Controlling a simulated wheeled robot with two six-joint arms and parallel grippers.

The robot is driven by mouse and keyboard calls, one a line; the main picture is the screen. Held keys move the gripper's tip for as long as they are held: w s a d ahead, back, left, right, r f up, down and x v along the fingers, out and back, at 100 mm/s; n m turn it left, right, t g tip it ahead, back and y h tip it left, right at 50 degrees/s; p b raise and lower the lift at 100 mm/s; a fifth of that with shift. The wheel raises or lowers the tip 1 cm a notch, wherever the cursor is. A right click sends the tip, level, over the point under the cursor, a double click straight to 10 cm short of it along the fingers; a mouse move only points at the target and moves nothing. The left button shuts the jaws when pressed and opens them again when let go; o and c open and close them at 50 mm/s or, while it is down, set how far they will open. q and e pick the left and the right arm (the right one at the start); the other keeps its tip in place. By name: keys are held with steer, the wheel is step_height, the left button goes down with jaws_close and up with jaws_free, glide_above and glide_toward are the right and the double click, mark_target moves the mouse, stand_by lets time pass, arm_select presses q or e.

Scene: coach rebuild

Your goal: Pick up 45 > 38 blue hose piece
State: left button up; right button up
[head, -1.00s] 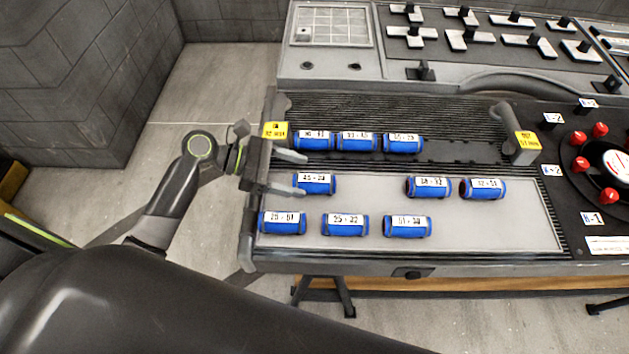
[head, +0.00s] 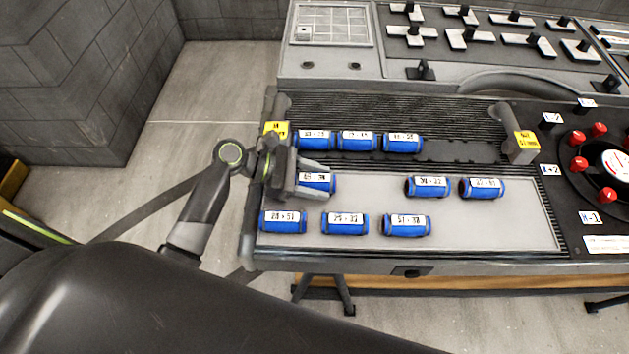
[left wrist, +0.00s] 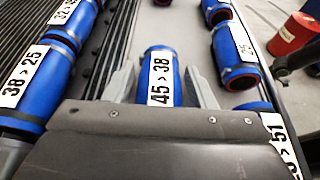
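The blue hose piece labelled 45 > 38 (left wrist: 160,78) lies on the light grey panel, between the two fingers of my left gripper (left wrist: 163,85) in the left wrist view. In the head view this piece (head: 318,183) is partly hidden by my left gripper (head: 316,180), which reaches in from the left. The fingers are open, one on each side of the piece. I cannot tell whether either finger touches it. The piece rests on the panel. My right gripper is not in view.
Blue hose pieces lie close by: one labelled 38 > 25 (left wrist: 38,82) in the dark back row, and one in front (head: 283,221). Others are the 25 > 32 piece (head: 345,223) and two to the right (head: 427,187). Yellow-tagged posts (head: 521,140) stand at the row ends.

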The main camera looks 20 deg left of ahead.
arm_select(q)
steer(key=c, duration=0.7)
